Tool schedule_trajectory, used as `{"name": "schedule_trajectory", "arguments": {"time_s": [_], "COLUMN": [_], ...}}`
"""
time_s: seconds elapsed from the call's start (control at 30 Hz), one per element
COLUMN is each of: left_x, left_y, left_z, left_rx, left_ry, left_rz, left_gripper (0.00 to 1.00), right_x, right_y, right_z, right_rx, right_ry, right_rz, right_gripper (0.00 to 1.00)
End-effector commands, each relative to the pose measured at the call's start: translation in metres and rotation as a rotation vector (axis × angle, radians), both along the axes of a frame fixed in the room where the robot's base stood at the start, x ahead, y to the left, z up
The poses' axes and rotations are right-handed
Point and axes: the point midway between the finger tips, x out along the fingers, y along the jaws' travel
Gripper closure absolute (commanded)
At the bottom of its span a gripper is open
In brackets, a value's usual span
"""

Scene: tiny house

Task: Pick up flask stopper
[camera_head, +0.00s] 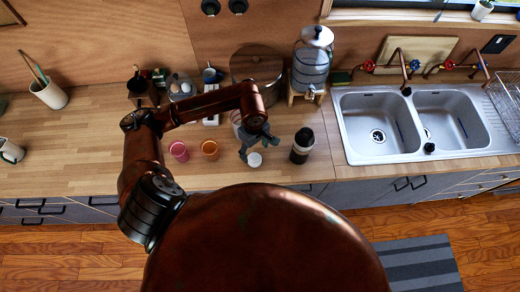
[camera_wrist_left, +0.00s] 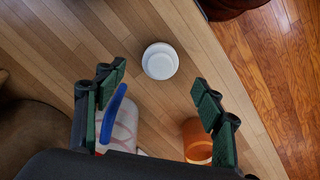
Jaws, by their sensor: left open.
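A small white round piece, apparently the flask stopper (camera_head: 254,159), stands on the wooden counter near its front edge. It also shows in the left wrist view as a white round cup-like shape (camera_wrist_left: 160,61), just beyond the fingertips and roughly between their lines. My left gripper (camera_head: 252,145) is open and empty, pointing down just behind the white piece. In the left wrist view its green-padded fingers (camera_wrist_left: 157,86) are spread wide, with no contact visible. A dark flask-like bottle (camera_head: 302,146) stands to the right. My right gripper is not in view.
A red cup (camera_head: 179,151), a large pot (camera_head: 257,66), a water dispenser (camera_head: 311,65) and a double sink (camera_head: 375,132) are around.

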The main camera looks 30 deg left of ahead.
Motion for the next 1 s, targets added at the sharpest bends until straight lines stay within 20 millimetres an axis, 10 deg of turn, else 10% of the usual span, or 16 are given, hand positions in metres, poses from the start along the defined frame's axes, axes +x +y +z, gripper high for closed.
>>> {"name": "schedule_trajectory", "arguments": {"time_s": [0.47, 1.0], "left_x": [-0.002, 0.0], "left_y": [0.004, 0.004], "left_z": [-0.052, -0.077], "left_rx": [-0.004, -0.001], "left_ry": [0.007, 0.0], "left_rz": [0.005, -0.001], "left_gripper": [0.37, 0.43], "right_x": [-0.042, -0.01], "right_y": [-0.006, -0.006], "right_z": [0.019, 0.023], "right_rx": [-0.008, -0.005], "right_ry": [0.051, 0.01], "right_rz": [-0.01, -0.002], "right_gripper": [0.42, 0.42]}}
